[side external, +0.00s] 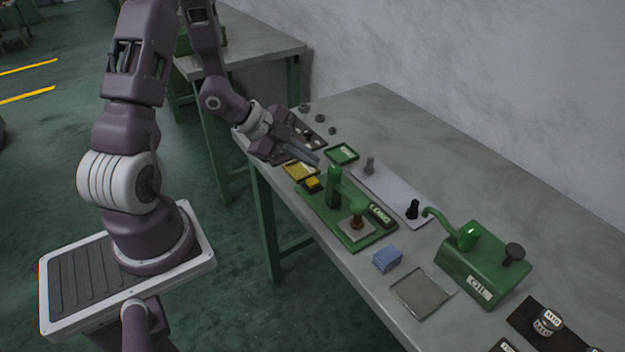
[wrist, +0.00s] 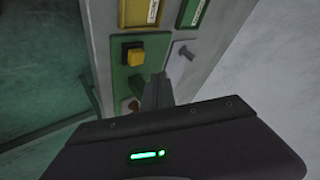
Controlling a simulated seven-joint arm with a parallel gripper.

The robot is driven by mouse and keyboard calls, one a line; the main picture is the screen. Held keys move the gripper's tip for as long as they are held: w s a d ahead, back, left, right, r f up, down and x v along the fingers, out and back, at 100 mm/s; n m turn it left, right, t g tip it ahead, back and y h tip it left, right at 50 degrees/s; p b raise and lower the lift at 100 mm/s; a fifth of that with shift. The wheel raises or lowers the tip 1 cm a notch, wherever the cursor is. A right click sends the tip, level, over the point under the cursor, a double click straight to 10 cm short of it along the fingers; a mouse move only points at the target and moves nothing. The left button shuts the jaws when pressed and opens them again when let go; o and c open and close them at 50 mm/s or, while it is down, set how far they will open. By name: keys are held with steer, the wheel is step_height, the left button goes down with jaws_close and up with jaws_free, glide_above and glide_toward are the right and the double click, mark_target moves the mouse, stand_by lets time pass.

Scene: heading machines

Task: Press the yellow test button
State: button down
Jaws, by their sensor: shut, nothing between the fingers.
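The yellow test button (side external: 313,182) sits on the near-left end of a green machine base (side external: 330,214) on the bench. In the wrist view the yellow button (wrist: 136,57) stands on a dark block on the green plate. My gripper (side external: 317,160) is shut and empty. Its fingertips are close to the button, seemingly above it and apart from it. In the wrist view my shut fingers (wrist: 158,88) show to the lower right of the button.
A green post (side external: 334,187) rises from the base beside the button. A yellow tray (side external: 300,171) and a green tray (side external: 342,155) lie near it. A blue block (side external: 387,258) and a green oil box (side external: 484,264) stand to the right.

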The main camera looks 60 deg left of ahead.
steer(key=shift+r, duration=1.3)
steer(key=shift+w+a+r, duration=0.1)
steer(key=s+r+n+g+y, duration=0.1)
steer(key=s+r+n+y, duration=0.3)
steer(key=r+n+y, duration=0.7)
steer(key=s+d+r+n+g+h, duration=0.1)
steer(key=s+d+r+h, duration=0.2)
steer(key=s+d, duration=0.3)
steer(key=s+d+r+n+h, duration=0.1)
steer(key=s+d+r+h, duration=0.2)
steer(key=s+d, duration=0.4)
steer(key=s+h, duration=0.1)
steer(key=s, duration=0.1)
steer(key=shift+s+r+n+g, duration=0.25)
steer(key=shift+s+n+g, duration=0.05)
steer(key=shift+n+g, duration=0.1)
